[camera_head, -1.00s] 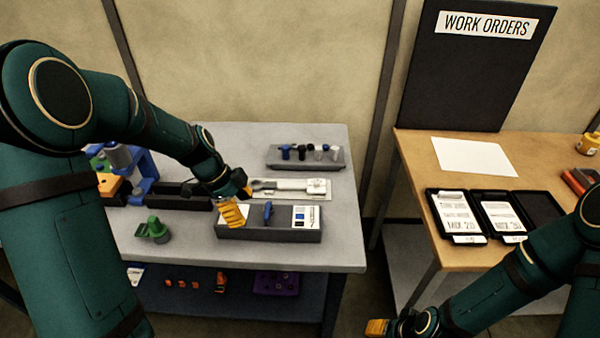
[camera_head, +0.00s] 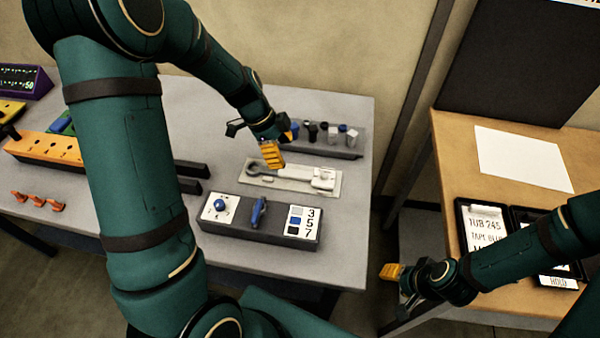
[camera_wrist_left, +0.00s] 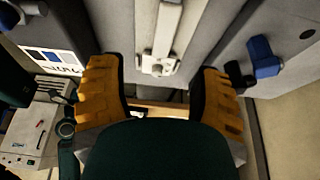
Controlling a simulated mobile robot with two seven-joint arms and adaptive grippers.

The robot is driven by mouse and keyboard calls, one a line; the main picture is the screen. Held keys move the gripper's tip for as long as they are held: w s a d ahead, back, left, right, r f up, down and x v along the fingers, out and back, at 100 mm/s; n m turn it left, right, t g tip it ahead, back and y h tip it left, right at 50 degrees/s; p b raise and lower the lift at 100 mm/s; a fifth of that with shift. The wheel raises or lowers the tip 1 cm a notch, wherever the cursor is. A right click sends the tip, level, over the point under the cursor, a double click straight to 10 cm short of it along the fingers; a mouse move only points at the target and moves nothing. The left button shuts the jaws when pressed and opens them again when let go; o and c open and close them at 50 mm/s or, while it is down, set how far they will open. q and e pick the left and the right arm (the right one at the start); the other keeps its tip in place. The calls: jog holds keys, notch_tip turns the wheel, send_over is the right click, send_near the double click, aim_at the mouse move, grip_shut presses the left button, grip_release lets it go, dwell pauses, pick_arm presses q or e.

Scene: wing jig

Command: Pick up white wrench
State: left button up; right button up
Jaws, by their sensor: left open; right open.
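The white wrench (camera_head: 296,176) lies flat on a pale rectangular plate (camera_head: 333,190) on the grey bench. Its ringed end points left and its blocky end points right. My left gripper (camera_head: 271,154) is open, above and just behind the wrench's left part, with its yellow fingertips pointing down. In the left wrist view, the open fingers (camera_wrist_left: 160,92) stand wide apart, and a white bar, apparently the wrench (camera_wrist_left: 167,32), runs down between their lines. I see no contact. My right gripper (camera_head: 392,271) is open and empty, low at the right, away from the wrench.
A dark box with a blue lever (camera_head: 259,212) and number labels stands in front of the wrench. A grey rack of small blue, black and white pieces (camera_head: 330,146) stands behind it. An orange block (camera_head: 40,149) is at the left. A wooden table (camera_head: 450,135) is at the right.

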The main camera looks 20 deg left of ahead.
aim_at(296, 173)
pick_arm(q)
jog(key=x, duration=0.9)
jog(key=shift+w+f+b, duration=0.3)
jog(key=shift+b, duration=0.1)
jog(key=shift+f+b, duration=0.25)
jog(key=shift+b, duration=0.3)
jog(key=shift+r, duration=0.1)
grip_shut()
